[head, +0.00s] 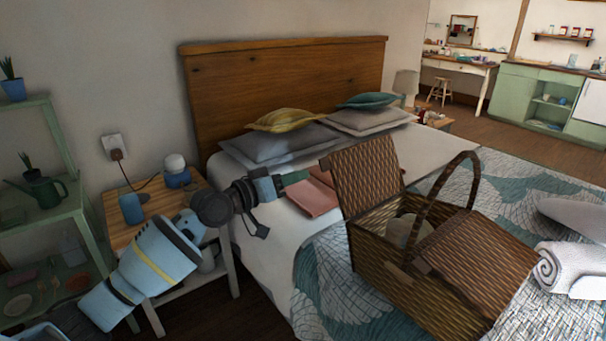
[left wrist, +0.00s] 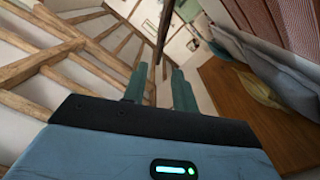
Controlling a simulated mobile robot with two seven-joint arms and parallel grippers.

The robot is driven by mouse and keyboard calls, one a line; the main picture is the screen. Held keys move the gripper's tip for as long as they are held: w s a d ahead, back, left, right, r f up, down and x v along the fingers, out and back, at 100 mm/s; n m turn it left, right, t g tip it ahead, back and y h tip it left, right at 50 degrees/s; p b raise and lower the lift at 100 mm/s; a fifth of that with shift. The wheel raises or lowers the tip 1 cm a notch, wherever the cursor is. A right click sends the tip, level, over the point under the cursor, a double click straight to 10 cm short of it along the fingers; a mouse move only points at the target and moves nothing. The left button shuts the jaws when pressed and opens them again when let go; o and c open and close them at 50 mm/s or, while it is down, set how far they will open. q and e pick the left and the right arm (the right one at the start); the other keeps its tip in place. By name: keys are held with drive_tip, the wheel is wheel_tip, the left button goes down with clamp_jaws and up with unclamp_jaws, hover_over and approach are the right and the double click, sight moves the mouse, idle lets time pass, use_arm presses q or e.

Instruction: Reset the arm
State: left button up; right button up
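My left arm (head: 165,258) reaches in from the lower left over the bedside table. My left gripper (head: 294,178) is held above the near side of the bed, close to the pink folded cloth and left of the wicker basket. In the left wrist view the two teal fingers (left wrist: 158,86) stand apart with only background between them, so the gripper is open and empty. That view is tilted and shows ceiling beams and the wooden headboard. My right gripper is not in view.
A wicker basket (head: 392,262) with raised lid and handle stands on the bed (head: 262,228). A pink cloth (head: 313,197) lies beside it. The bedside table (head: 113,238) holds a blue cup (head: 131,208) and a small lamp (head: 176,172). A green shelf (head: 84,217) stands left.

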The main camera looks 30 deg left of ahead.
use_arm(q)
drive_tip(key=shift+s, duration=0.15)
idle(0.3)
